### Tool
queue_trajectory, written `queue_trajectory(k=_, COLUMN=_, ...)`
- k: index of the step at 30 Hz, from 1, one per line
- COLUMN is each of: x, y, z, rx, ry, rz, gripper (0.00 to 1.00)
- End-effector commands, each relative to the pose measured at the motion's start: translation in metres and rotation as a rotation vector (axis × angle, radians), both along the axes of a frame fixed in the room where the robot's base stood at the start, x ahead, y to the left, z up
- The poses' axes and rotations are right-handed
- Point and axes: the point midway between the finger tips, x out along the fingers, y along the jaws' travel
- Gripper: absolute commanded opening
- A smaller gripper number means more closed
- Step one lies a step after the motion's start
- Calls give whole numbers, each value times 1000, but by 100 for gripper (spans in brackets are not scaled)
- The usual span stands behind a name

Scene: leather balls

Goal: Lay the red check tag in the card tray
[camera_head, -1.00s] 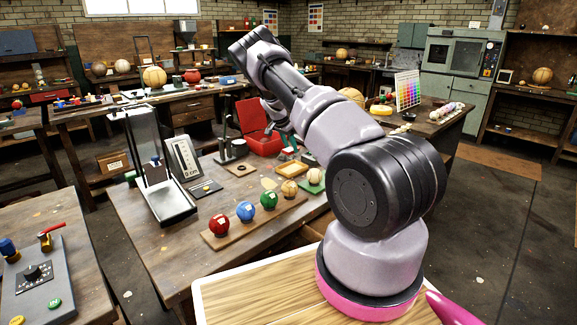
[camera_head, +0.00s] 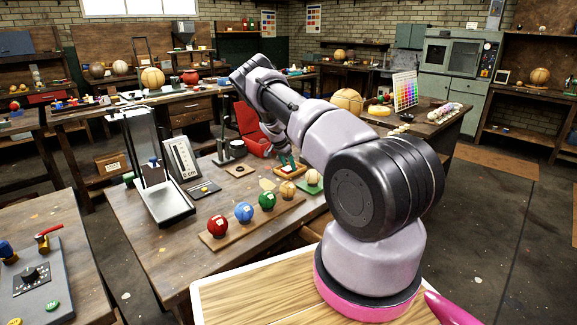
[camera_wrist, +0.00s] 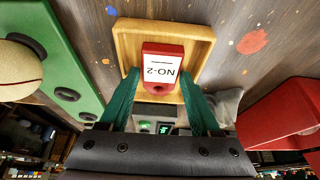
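The red check tag (camera_wrist: 161,64), with a white face marked NO-2, is between the green fingers of my gripper (camera_wrist: 159,74) in the wrist view. The fingers sit close against both its sides, so my gripper looks shut on it. The wooden card tray (camera_wrist: 205,38) lies behind the tag in that view; whether the tag touches its floor I cannot tell. In the head view my gripper (camera_head: 286,160) is at the card tray (camera_head: 290,174) on the workbench, and the tag is too small or hidden to make out.
A green stand (camera_head: 308,188) with a pale ball is close to the tray; it also shows in the wrist view (camera_wrist: 75,75). An open red case (camera_head: 251,130) is behind. A wooden board with red (camera_head: 217,226), blue (camera_head: 244,211) and green (camera_head: 267,200) balls lies in front.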

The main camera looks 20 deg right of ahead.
Motion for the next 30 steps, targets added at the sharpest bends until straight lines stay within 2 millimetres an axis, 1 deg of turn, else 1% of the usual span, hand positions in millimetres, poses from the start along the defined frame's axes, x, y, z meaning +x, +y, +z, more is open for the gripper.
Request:
queue_trajectory(k=8, x=0, y=0, z=1, rx=0, ry=0, rz=0, gripper=67)
queue_trajectory(k=11, x=0, y=1, z=5, rx=0, ry=-1, rz=0, gripper=67)
queue_trajectory(k=14, x=-1, y=6, z=17, rx=0, ry=-3, rz=1, gripper=67)
queue_trajectory(k=24, x=-11, y=31, z=82, rx=1, ry=-2, rz=1, gripper=67)
queue_trajectory(k=27, x=-13, y=37, z=97, rx=0, ry=-2, rz=2, gripper=67)
queue_trajectory(k=30, x=-15, y=41, z=107, rx=0, ry=-1, rz=0, gripper=67)
